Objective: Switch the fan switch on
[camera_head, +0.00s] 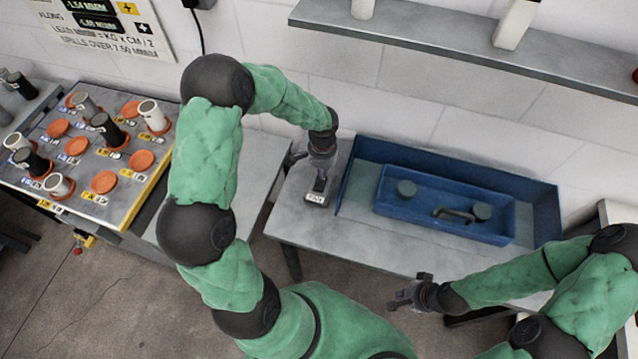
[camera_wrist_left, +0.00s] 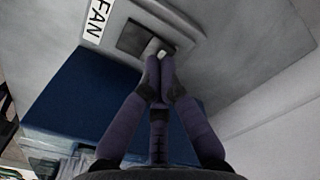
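The fan switch (camera_head: 320,184) is a small dark plate with a toggle on the grey table. A white label (camera_head: 316,198) reading FAN lies beside it. In the left wrist view, the switch (camera_wrist_left: 140,40) shows a pale lever right at the fingertips, with the FAN label (camera_wrist_left: 97,20) to its left. My left gripper (camera_head: 321,172) points down over the switch. In the left wrist view its fingertips (camera_wrist_left: 159,75) are together; I cannot tell whether they touch the lever. My right gripper (camera_head: 408,290) is empty, its fingers apart, in front of the table.
A blue tray (camera_head: 548,205) holding a smaller blue box (camera_head: 390,207) stands right of the switch. A shelf (camera_head: 430,45) is on the wall above. A board (camera_head: 110,190) with several cylinders and orange discs is at the left.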

